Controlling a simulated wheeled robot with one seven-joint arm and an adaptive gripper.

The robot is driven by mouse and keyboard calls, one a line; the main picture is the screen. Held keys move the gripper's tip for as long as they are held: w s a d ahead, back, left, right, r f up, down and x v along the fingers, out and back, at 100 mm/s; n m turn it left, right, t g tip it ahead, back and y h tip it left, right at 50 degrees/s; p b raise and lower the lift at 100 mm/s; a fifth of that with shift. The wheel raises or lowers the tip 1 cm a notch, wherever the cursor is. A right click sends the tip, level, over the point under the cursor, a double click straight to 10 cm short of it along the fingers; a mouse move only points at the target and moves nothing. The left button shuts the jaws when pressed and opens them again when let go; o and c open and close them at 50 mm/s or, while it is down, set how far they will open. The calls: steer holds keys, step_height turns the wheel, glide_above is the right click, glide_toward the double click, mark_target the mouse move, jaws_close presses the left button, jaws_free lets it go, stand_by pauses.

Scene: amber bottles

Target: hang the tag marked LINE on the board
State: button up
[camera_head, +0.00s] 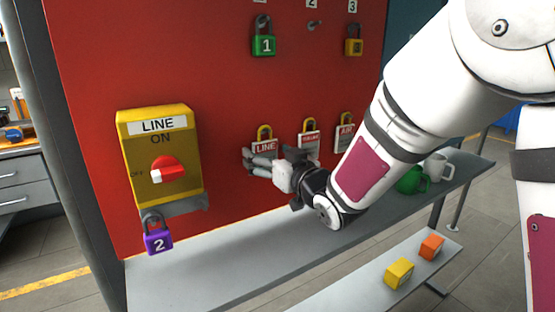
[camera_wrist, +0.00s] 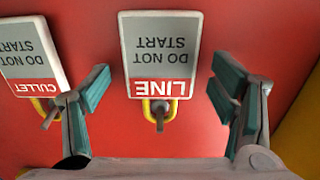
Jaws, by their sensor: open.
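The LINE tag (camera_head: 265,147), a grey and white plate with a red LINE band and a yellow loop, hangs by its loop from a peg on the red board (camera_head: 225,60). In the wrist view the LINE tag (camera_wrist: 158,50) appears upside down and reads DO NOT START. My gripper (camera_head: 255,165) is in front of the tag's lower part. In the wrist view my gripper (camera_wrist: 162,85) is open, with the tag between its spread fingers and apart from both. The yellow LINE switch box (camera_head: 128,150) is on the board at left, its red knob near ON/OFF lettering.
A purple padlock 2 (camera_head: 157,241) hangs under the switch box. The CULLET tag (camera_wrist: 30,60) and AIR tag (camera_head: 344,134) hang beside LINE. Padlocks 1 (camera_head: 264,45) and 3 (camera_head: 354,47) hang above. A grey shelf (camera_head: 200,270) below holds green (camera_head: 408,182) and white mugs (camera_head: 438,168).

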steer(key=shift+w+a, duration=0.15)
steer(key=shift+w, duration=0.05)
steer(key=c, duration=1.2)
steer(key=shift+c, duration=0.2)
steer(key=shift+r, duration=0.55)
steer(key=shift+s, duration=0.1)
steer(key=v, duration=0.6)
steer(key=shift+s+d+p, duration=0.3)
stand_by(0.5)
